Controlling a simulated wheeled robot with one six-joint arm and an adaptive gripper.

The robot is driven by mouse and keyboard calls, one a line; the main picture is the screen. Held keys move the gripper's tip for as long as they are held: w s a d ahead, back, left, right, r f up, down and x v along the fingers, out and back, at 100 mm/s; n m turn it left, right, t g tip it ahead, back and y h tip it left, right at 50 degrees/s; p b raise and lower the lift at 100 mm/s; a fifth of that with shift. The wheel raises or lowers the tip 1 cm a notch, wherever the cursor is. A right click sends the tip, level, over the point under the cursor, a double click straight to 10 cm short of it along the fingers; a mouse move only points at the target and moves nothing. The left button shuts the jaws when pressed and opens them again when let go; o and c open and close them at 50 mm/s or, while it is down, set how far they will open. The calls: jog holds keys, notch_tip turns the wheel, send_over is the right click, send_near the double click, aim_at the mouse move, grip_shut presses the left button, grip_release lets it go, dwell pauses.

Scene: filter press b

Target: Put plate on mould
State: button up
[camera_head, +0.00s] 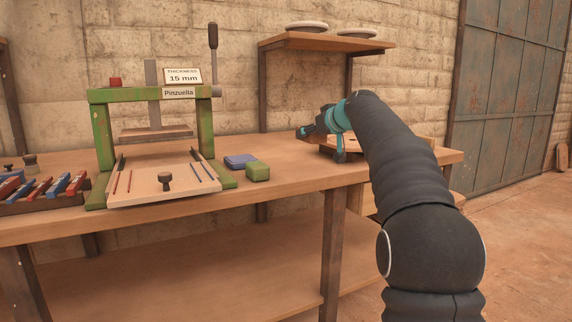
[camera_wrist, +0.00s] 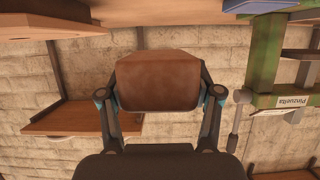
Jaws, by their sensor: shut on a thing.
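My gripper (camera_head: 322,143) is over the right part of the workbench, and its fingers also show in the wrist view (camera_wrist: 159,92). It is shut on a brown wooden piece (camera_wrist: 158,84), which looks like a thick plate and spans the space between the two fingers. In the head view the held piece is mostly hidden by my gripper and arm. A green press (camera_head: 97,150) stands on the bench to the left, apart from my gripper. A light wooden board (camera_head: 140,187) with a dark knob and thin red and blue rods lies at its base. I cannot tell which thing is the mould.
A blue block (camera_head: 240,161) and a green block (camera_head: 258,171) lie between the press and my gripper. A rack of red and blue pieces (camera_head: 40,198) is at the left. A wall shelf (camera_head: 330,42) holds two round dishes above the bench. The bench front (camera_head: 300,190) is clear.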

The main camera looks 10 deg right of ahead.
send_over(287, 170)
notch_tip(287, 170, down, 4)
jog(key=shift+w+f+b, duration=0.1)
jog(key=shift+b, duration=0.25)
jog(key=shift+f+b, duration=0.7)
jog(key=shift+f, duration=1.25)
jog(key=shift+f, duration=0.15)
jog(key=o, duration=1.6)
jog(key=b+v, duration=0.1)
jog(key=v, duration=1.1)
